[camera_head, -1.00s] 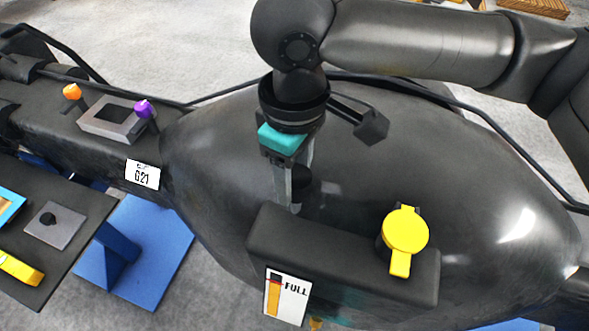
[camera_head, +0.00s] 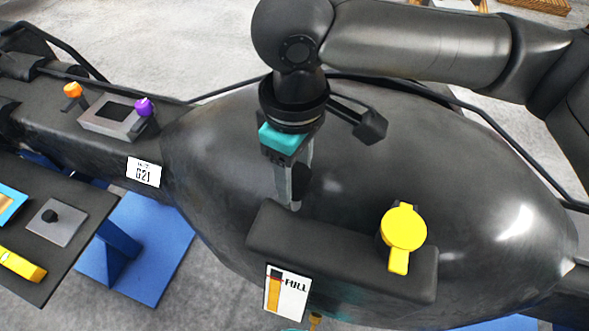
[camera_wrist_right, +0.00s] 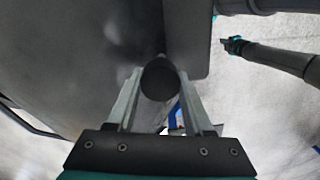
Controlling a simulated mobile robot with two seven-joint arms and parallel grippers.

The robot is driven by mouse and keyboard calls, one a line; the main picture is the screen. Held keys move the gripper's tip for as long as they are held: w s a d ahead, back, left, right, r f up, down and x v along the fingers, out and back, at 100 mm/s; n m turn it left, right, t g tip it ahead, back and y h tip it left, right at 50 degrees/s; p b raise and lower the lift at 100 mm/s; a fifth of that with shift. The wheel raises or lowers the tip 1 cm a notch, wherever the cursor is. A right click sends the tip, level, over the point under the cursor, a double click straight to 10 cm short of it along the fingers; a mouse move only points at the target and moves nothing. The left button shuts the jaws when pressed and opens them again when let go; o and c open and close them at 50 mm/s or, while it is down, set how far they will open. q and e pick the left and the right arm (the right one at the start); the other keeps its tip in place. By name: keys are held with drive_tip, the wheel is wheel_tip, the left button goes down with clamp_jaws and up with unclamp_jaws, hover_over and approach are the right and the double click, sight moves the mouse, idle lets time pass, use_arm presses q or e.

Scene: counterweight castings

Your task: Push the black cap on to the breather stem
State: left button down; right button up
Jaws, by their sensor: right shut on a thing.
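My right gripper (camera_head: 293,200) points down over the dark rounded casting (camera_head: 400,130), just behind the raised black block (camera_head: 340,255). It is shut on the black cap (camera_head: 301,181). In the right wrist view the round end of the cap (camera_wrist_right: 160,78) sits between the two fingertips, close to the block's edge. I cannot make out the breather stem; the cap and fingers may hide it. I cannot tell whether the cap touches anything below. In the right wrist view another arm with a teal-marked gripper (camera_wrist_right: 234,45), apparently my left, is at the upper right, too small to read.
A yellow cap (camera_head: 403,228) stands on the block, with a FULL gauge label (camera_head: 287,292) on its front. A dark tray (camera_head: 85,235) with a grey plate (camera_head: 58,230) lies left.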

sight(294, 189)
drive_tip(key=shift+f+b, duration=0.4)
drive_tip(key=shift+f, duration=1.4)
drive_tip(key=o, duration=1.2)
wheel_tip(294, 189, up, 15)
drive_tip(key=shift+r+b, duration=0.15)
drive_tip(key=shift+b, duration=0.15)
